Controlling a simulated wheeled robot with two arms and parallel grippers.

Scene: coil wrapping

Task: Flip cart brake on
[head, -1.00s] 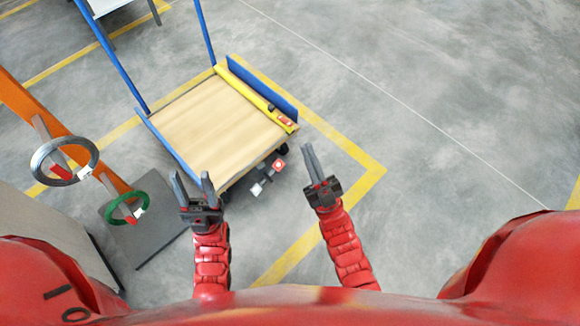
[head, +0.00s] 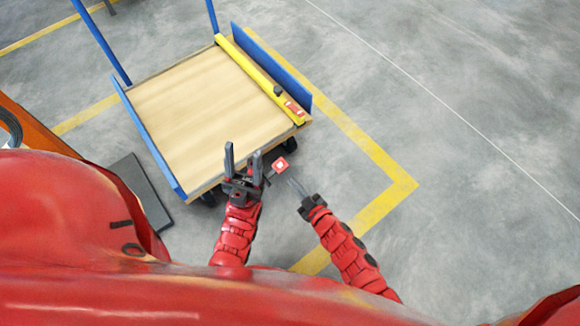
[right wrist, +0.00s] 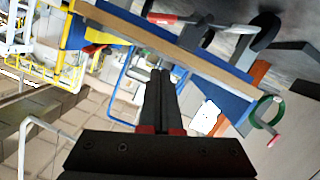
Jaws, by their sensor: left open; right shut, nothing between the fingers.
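The cart (head: 190,115) has a wooden deck with blue side rails and stands ahead of me in the head view. A small red and white brake pedal (head: 281,165) sticks out below its near edge, with its stem partly hidden by my left gripper. My left gripper (head: 243,152) is open and empty at the cart's near edge, just left of the pedal. My right gripper (head: 293,182) is shut and empty, just below and right of the pedal, apart from it as far as I can tell. Its closed fingers also show in the right wrist view (right wrist: 161,75).
A yellow bar (head: 255,70) with a red-marked part lies along the deck's right side. Dark cart wheels (head: 290,143) show under the near edge. A grey plate (head: 140,190) and an orange stand (head: 35,130) are at left. Yellow-lined floor is clear on the right.

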